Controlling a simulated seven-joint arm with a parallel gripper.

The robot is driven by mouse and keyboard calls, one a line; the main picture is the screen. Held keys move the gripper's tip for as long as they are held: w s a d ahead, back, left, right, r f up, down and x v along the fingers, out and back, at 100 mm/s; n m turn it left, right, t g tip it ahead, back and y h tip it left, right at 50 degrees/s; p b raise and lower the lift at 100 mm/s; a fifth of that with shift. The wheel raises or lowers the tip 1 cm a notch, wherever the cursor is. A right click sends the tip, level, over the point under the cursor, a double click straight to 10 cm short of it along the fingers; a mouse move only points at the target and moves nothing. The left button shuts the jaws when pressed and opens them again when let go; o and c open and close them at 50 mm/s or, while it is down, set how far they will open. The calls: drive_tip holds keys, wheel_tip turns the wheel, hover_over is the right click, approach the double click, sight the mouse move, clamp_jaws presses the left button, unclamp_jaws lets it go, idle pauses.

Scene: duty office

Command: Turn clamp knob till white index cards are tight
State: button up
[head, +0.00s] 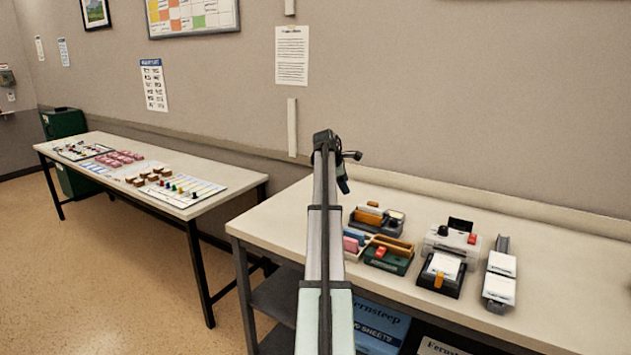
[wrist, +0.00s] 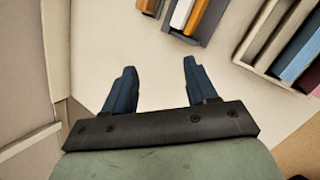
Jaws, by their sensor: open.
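My gripper (head: 342,178) is raised above the back left of the right-hand table in the head view. In the wrist view its two blue fingers (wrist: 159,65) are apart with nothing between them. White cards (head: 443,264) lie in a black tray with an orange piece at its front. More white cards (head: 501,264) lie in two stacks on a grey holder at the right. A pale device (head: 462,245) behind the tray has a black knob (head: 443,230) and a red part. I cannot tell which is the clamp knob. My gripper is left of and apart from all of these.
Left of the tray, a green box (head: 388,262) and a holder with orange and brown pieces (head: 369,216) stand close together. In the wrist view, a bin with coloured dividers (wrist: 290,50) is at the upper right. The right-hand table (head: 275,215) is bare at its left end.

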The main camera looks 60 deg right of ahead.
drive_tip(key=w+a+n+h, duration=0.1)
drive_tip(key=w+a+h, duration=0.2)
drive_tip(key=w, duration=0.6)
drive_tip(key=shift+w+a+t, duration=0.3)
drive_tip(key=shift+a, duration=0.25)
drive_tip(key=shift+r, duration=0.1)
drive_tip(key=s+d+r+m+y, duration=0.15)
drive_tip(key=s+d, duration=0.35)
drive_tip(key=s, duration=0.9)
drive_tip(key=s+d+m+g, duration=0.1)
drive_tip(key=s+d+m, duration=0.35)
drive_tip(key=s, duration=1.05)
drive_tip(key=s+d+r+y, duration=0.1)
drive_tip(key=s+d, duration=0.6)
drive_tip(key=s, duration=0.7)
drive_tip(key=n+t+y, duration=0.1)
drive_tip(key=t+y, duration=0.5)
drive_tip(key=y, duration=0.1)
approach(394, 220)
drive_tip(key=x, duration=0.8)
drive_tip(key=shift+w+d+f, duration=0.1)
drive_tip(key=shift+f, duration=0.1)
